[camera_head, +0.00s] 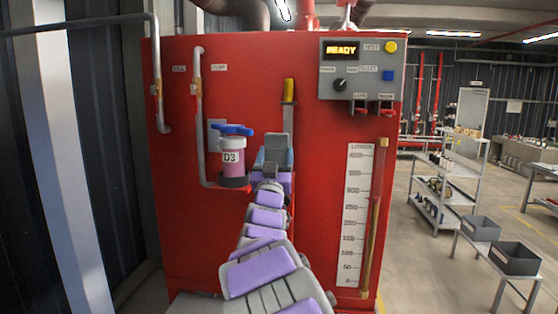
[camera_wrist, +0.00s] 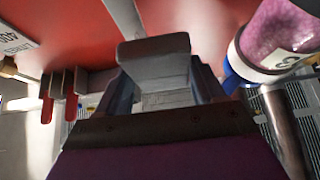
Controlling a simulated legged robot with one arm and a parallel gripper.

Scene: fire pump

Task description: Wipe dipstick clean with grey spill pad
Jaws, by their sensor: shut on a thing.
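My gripper (camera_head: 275,155) is raised in front of the red pump cabinet. It is shut on a grey block, which appears to be the spill pad (camera_head: 278,143). In the wrist view the grey pad (camera_wrist: 155,62) sits between the dark blue fingers. The dipstick (camera_head: 289,92), with a yellow handle, stands upright against the cabinet just above and behind the pad. Its lower part is hidden by the pad and gripper. I cannot tell whether pad and dipstick touch, or whether the stick is dirty.
Pipes (camera_head: 198,115) run at the left. A litre scale (camera_head: 356,215) and brass-coloured tube (camera_head: 372,230) are right. Above are a control panel (camera_head: 360,68) and red hooks.

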